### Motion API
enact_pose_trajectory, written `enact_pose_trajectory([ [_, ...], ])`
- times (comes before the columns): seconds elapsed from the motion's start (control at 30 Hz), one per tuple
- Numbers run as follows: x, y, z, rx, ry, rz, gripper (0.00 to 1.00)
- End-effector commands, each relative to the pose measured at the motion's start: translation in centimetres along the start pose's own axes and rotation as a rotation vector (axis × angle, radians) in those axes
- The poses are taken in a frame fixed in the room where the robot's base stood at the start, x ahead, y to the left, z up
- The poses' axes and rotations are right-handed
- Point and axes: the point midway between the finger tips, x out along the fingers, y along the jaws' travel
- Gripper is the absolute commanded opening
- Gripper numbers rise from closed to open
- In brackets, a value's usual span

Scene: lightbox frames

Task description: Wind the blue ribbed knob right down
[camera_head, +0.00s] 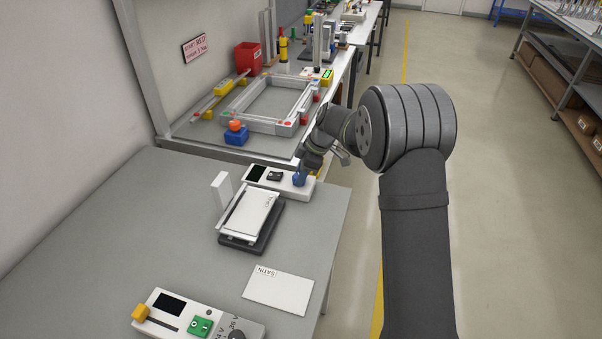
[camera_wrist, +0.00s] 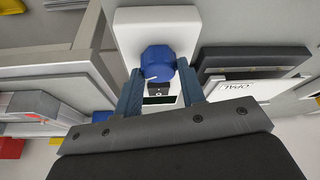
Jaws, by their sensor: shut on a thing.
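The blue ribbed knob (camera_wrist: 158,64) stands on a white control box (camera_wrist: 130,27) in the wrist view. A thin white mark shows on its top. My gripper (camera_wrist: 159,73) is shut on the knob, one finger at each side. In the head view the knob (camera_head: 299,174) is at the right end of the white box (camera_head: 292,191), under my gripper (camera_head: 304,168), which partly hides it. The box also bears a dark display (camera_head: 256,173) and a small black switch (camera_head: 275,176).
A dark tray (camera_head: 240,246) with a white panel (camera_head: 258,212) lies just in front of the box. Another control box (camera_head: 170,324) and a card marked SATIN (camera_head: 279,289) lie nearer. A frame (camera_head: 262,124) and a blue block with an orange top (camera_head: 236,137) stand behind. The table's left side is clear.

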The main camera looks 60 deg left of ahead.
Motion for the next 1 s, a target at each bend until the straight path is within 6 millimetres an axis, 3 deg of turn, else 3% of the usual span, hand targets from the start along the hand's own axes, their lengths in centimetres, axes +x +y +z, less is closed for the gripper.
enact_pose_trajectory([
  [1.0,0.22,0.64,-0.03,-0.855,0.033,-0.357,0.14],
])
